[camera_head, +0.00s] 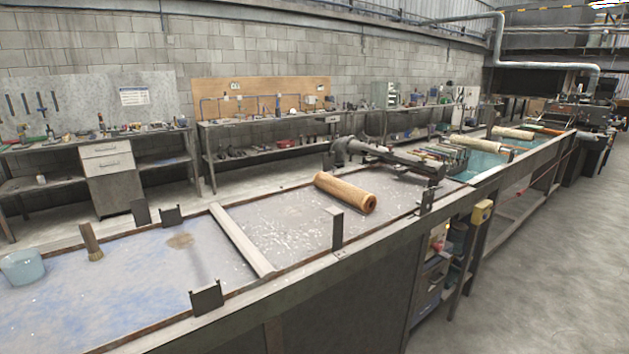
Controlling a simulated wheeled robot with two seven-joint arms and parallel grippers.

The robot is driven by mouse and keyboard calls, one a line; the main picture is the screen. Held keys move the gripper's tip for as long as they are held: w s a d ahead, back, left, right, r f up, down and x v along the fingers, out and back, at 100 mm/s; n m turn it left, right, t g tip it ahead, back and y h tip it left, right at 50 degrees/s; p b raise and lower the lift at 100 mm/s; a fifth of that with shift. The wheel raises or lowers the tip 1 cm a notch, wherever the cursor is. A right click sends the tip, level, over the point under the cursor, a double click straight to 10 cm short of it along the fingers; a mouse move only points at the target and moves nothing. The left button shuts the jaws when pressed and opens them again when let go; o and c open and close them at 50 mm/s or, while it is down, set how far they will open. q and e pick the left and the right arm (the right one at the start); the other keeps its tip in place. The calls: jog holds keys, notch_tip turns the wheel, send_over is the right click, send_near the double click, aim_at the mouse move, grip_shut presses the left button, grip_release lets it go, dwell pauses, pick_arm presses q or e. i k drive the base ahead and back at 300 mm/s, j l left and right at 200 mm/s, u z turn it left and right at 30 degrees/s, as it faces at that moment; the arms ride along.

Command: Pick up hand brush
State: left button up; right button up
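Neither of my grippers shows in the head view.
Dark metal brackets (207,298) stand along the table edges. A pale bar (240,240) crosses the table. Beyond it lie a tan roll (345,192) and a dark metal mechanism (390,157). The blue-stained surface around the brush is mostly clear.

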aim_at(96, 254)
jog(key=u, duration=1.4)
